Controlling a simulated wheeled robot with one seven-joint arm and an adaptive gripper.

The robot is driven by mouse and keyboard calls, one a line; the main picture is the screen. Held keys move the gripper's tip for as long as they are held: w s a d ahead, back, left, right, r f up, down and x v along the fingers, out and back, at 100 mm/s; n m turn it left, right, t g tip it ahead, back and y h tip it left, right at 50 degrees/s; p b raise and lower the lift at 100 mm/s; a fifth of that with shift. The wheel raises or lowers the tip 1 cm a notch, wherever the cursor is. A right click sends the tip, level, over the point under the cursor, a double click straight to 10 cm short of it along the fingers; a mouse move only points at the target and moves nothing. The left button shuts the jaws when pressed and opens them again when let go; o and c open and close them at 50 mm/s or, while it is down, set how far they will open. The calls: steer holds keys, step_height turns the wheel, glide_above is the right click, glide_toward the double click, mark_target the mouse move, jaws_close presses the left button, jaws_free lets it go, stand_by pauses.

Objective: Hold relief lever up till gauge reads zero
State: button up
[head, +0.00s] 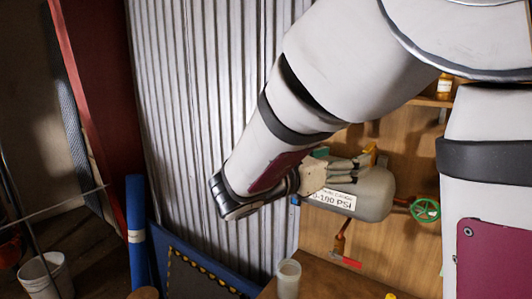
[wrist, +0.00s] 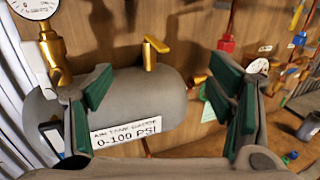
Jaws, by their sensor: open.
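A grey air tank (wrist: 150,92) lies sideways against a wooden panel, labelled "AIR TANK GAUGE 0-100 PSI"; it also shows in the head view (head: 376,192). A yellow brass relief lever (wrist: 153,50) stands on top of the tank. A round white gauge (wrist: 36,5) on a brass fitting is at the upper left, cut by the frame edge; its reading is not legible. My gripper (wrist: 160,88) is open, its green-padded fingers spread wide in front of the tank. The lever shows between and beyond the fingers, apart from them. In the head view my gripper (head: 345,172) partly covers the tank.
A green wheel valve (head: 425,209) is right of the tank, and a red-handled valve (head: 346,260) hangs below. Another gauge (wrist: 257,66) and pipes stand to the right. A pale cup (head: 289,279) stands on the wooden bench. Corrugated metal (head: 185,120) walls the left.

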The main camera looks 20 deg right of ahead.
mark_target(368, 149)
steer(key=b+x, duration=0.1)
steer(key=x, duration=0.7)
steer(key=shift+d+f+b, duration=0.1)
steer(key=shift+f+b, duration=0.05)
steer(key=shift+b, duration=0.2)
steer(key=shift+b+x, duration=0.35)
steer(key=shift+x, duration=0.55)
